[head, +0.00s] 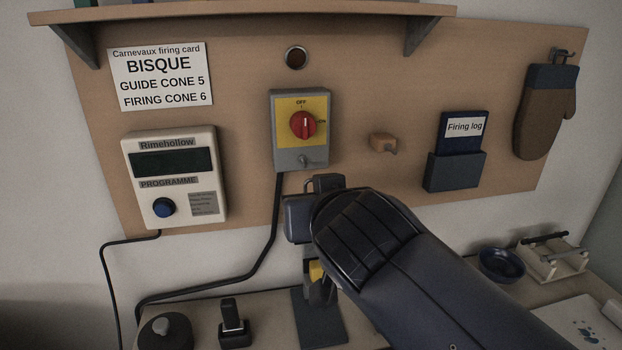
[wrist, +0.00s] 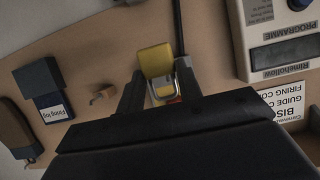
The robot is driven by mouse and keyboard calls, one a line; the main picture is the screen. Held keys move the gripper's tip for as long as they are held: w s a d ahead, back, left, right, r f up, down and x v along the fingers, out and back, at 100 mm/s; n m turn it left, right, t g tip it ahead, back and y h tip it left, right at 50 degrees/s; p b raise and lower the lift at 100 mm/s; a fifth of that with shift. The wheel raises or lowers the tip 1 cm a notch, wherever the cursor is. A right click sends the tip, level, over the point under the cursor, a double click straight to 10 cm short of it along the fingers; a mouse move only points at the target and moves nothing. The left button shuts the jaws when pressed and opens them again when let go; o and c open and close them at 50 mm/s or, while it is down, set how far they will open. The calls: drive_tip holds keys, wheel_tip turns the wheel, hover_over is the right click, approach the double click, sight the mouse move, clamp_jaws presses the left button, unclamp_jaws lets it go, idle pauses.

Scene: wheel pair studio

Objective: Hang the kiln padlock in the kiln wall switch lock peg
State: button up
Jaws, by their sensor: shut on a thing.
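The kiln padlock (wrist: 155,60) has a yellow body and a grey metal part on its switch side. In the wrist view it sits between the two fingers of my gripper (wrist: 158,92), which is shut on it. The kiln wall switch (head: 287,128) is a grey box with a yellow plate and a red knob turned to OFF. Its lock peg (head: 303,161) is a small grey fitting below the yellow plate, with nothing visible hanging on it. In the head view my gripper (head: 315,198) is just below the switch and hides the padlock.
A controller (head: 172,175) is left of the switch. A wooden peg (head: 383,143), firing log holder (head: 455,171) and mitt (head: 545,113) are right. A shelf (head: 240,12) is above. Below, a dark stand (head: 318,318) with a yellow part is on the bench.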

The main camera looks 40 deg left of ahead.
drive_tip(key=shift+w+a+p, duration=0.3)
drive_tip(key=shift+w+a, duration=0.55)
drive_tip(key=shift+a, duration=0.2)
drive_tip(key=shift+w+a+p, duration=0.3)
drive_tip(key=shift+w+a, duration=0.5)
drive_tip(key=shift+a, duration=0.25)
drive_tip(key=shift+w+a+b, duration=0.1)
drive_tip(key=shift+b, duration=0.2)
drive_tip(key=shift+w+a+p, duration=0.4)
drive_tip(key=shift+w+a, duration=0.45)
drive_tip(key=shift+a, duration=0.2)
drive_tip(key=shift+f+b, duration=0.4)
drive_tip(key=shift+b, duration=0.3)
drive_tip(key=o, duration=1.1)
drive_tip(key=v, duration=1.1)
drive_tip(key=shift+b, duration=0.4)
